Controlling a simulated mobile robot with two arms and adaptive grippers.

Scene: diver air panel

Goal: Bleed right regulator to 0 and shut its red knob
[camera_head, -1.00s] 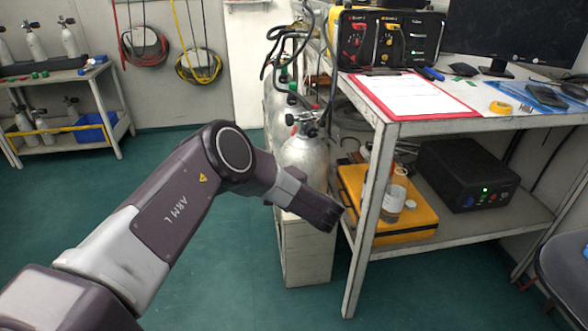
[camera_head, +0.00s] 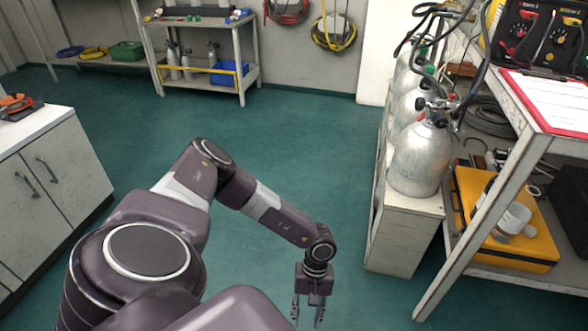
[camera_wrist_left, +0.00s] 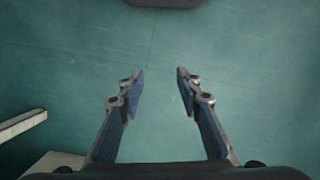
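The black air panel (camera_head: 541,38) stands on the workbench at the upper right of the head view, cut by the picture edge. It has a red-marked section on its left and a yellow-marked one beside it; their readings are too small to tell. Silver gas cylinders (camera_head: 418,157) with valves and hoses stand left of the bench, and a small red knob (camera_head: 420,103) shows at the nearest valve. My left gripper (camera_head: 307,316) hangs low over the floor, well away from panel and cylinders. In the left wrist view its fingers (camera_wrist_left: 160,78) are apart and empty. My right gripper is out of view.
A clipboard (camera_head: 552,101) lies on the bench; a yellow case (camera_head: 527,248) is on the shelf below. The cylinders stand on a pale cabinet (camera_head: 395,242). A cabinet (camera_head: 50,172) is at left, a cylinder rack (camera_head: 205,60) at the back. Green floor (camera_head: 300,140) between is clear.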

